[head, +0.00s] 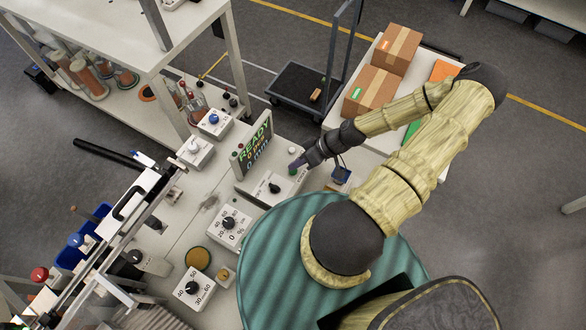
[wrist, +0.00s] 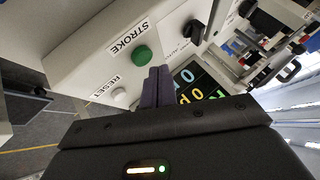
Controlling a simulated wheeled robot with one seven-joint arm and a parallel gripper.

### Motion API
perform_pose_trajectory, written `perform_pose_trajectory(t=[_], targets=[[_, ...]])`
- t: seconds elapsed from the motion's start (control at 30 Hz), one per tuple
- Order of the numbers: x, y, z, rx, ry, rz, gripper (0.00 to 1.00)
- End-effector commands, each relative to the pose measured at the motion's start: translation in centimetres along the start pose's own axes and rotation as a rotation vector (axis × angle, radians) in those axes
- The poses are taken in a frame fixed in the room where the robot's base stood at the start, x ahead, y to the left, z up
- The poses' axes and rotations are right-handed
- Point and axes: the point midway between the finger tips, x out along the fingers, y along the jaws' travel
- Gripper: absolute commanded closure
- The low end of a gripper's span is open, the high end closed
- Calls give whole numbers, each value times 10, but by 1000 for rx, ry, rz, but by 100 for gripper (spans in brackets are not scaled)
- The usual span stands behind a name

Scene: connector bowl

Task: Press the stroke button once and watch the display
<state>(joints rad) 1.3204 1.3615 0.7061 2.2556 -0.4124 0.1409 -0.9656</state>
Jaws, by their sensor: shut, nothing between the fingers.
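The green stroke button (wrist: 142,55) sits on a pale control box below the STROKE label in the wrist view. In the head view the green button (head: 293,170) is partly hidden by my gripper (head: 300,164). My gripper's fingers (wrist: 157,74) are shut and empty, with the tips close beside the green button. I cannot tell whether they touch it. The display (head: 254,147) stands upright on the box and reads READY, 0 pcs and 0 mm. In the wrist view the display (wrist: 196,88) is partly hidden by my gripper.
A white button (wrist: 120,96) marked RESET is near the stroke button, and a black selector knob (wrist: 193,31) is on its other side. Dial boxes (head: 229,224) stand on the bench. Cardboard boxes (head: 371,91) rest on a white table at the right.

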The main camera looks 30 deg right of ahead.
Motion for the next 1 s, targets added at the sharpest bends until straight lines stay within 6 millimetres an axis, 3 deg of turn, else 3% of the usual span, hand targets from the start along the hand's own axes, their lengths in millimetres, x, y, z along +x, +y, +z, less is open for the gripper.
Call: perform_pose_trajectory(t=[1.0], targets=[[6,4,4,0,0,0,100]])
